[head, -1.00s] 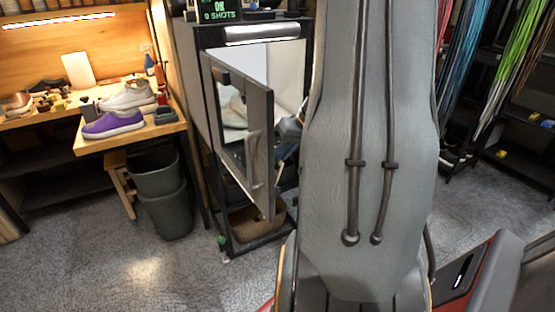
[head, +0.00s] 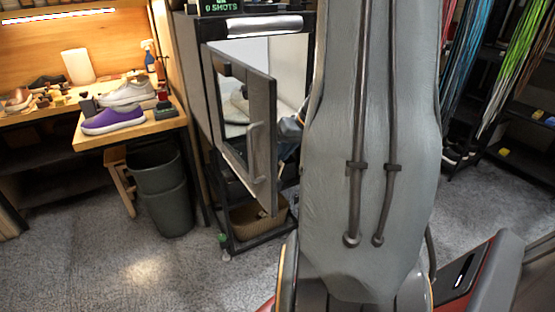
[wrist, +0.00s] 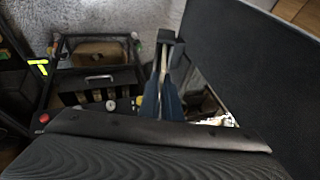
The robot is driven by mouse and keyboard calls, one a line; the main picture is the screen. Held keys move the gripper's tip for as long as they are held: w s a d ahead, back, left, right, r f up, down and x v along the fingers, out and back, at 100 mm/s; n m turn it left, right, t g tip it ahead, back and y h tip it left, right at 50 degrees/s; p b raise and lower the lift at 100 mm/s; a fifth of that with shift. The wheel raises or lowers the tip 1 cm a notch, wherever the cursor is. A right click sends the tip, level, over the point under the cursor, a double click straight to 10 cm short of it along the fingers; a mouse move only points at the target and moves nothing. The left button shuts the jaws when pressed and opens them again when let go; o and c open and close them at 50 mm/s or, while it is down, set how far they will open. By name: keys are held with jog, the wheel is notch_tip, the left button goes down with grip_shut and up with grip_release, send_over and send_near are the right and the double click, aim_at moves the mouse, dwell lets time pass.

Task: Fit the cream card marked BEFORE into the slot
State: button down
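My gripper shows in the wrist view (wrist: 165,85) as two close-set blue fingers running up to a dark block, with a thin pale strip between them. I cannot tell whether the strip is a card's edge or whether the fingers are shut. In the head view my arm hides most of the gripper; a bit of blue shows beside the booth door. No card marked BEFORE can be made out. The slot is not recognisable. The photo booth (head: 283,75) has a white interior with a shoe partly visible through its door (head: 262,140), which stands open.
The wrist view shows a black handled case (wrist: 98,80) and a dark panel (wrist: 250,60) close at right.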

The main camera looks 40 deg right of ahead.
jog(key=shift+a+f+b, duration=0.1)
jog(key=shift+f+b, duration=0.2)
jog(key=c, duration=1.9)
grip_release()
jog(key=v, duration=0.7)
jog(key=shift+r, duration=0.4)
jog(key=shift+s, duration=0.2)
